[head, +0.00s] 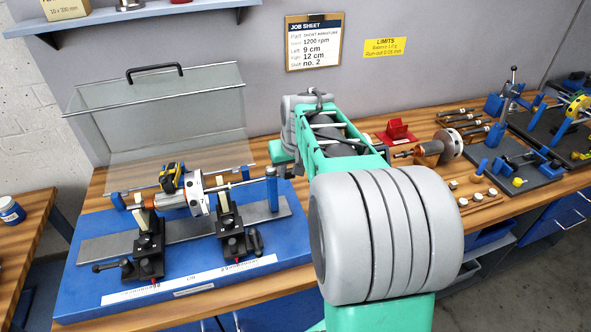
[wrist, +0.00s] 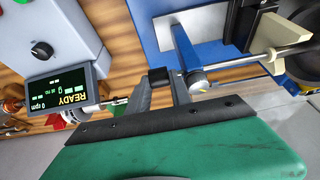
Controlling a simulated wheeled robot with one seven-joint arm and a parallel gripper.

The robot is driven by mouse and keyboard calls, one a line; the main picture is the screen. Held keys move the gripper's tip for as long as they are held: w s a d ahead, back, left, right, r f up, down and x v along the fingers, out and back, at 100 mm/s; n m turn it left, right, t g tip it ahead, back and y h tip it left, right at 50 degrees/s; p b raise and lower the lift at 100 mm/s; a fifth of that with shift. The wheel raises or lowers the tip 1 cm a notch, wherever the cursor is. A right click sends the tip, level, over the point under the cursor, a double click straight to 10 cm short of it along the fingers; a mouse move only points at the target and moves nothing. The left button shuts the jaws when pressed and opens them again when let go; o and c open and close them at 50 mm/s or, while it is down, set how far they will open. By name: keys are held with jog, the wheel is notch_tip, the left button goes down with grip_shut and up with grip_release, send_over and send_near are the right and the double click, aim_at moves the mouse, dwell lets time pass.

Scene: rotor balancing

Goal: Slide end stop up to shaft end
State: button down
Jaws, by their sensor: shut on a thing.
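The end stop (head: 271,187) is a blue post at the right end of the steel rail on the blue balancing machine base (head: 110,300). In the wrist view its blue upright (wrist: 184,48) carries a round grey end piece (wrist: 196,82). My gripper (wrist: 160,86) is shut on a small black block beside this upright, apparently the end stop's grip. The shaft (wrist: 238,62) comes in from the right towards the grey end piece; I cannot tell whether they touch. In the head view the shaft (head: 228,184) carries the rotor (head: 196,194); my arm hides my fingers.
Two black pedestals (head: 149,246) (head: 231,226) support the shaft. A clear guard (head: 160,110) stands raised behind. A display (wrist: 60,95) reads READY, 0 rpm. Tools and a second rotor (head: 450,146) lie on the bench to the right.

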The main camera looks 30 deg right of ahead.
jog(key=c, duration=1.2)
grip_release()
jog(key=shift+o, duration=0.2)
jog(key=shift+r, duration=0.35)
jog(key=p+v, duration=0.4)
jog(key=v, duration=0.3)
jog(key=shift+s+r, duration=0.15)
jog(key=shift+s, duration=0.1)
